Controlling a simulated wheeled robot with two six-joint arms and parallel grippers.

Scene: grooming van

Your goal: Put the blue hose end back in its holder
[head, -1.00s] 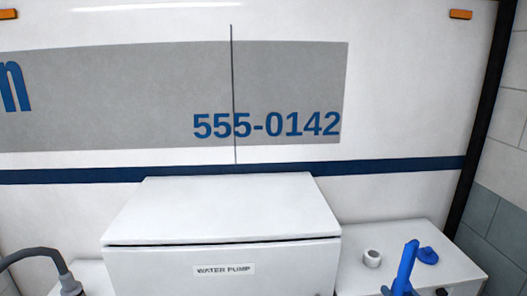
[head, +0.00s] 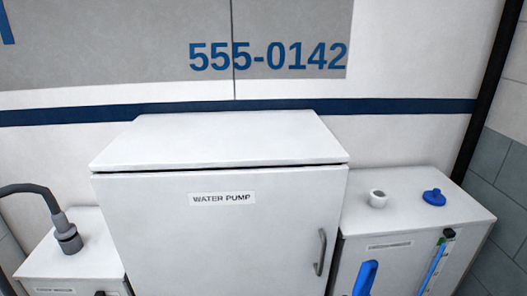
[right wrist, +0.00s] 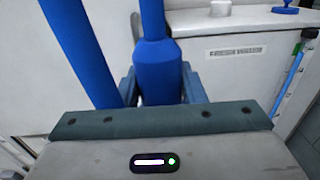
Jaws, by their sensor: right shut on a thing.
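The blue hose end (head: 365,278) shows at the bottom edge of the head view, in front of the right white tank. In the right wrist view the thick blue hose end (right wrist: 155,62) stands roughly upright between the jaws of my right gripper (right wrist: 158,88), which is shut on it. A second length of blue hose (right wrist: 78,50) runs slanting just left of it. The right gripper is below the head view. My left gripper is in neither view. I cannot make out a holder for the hose end in these frames.
The white water pump cabinet (head: 220,150) with a grey handle (head: 320,252) fills the middle. The right tank (head: 465,212) has an open white neck (head: 377,198), a loose-looking blue cap (head: 434,197) and a blue level tube (head: 434,264). A grey hose (head: 50,200) enters the left tank (head: 95,240).

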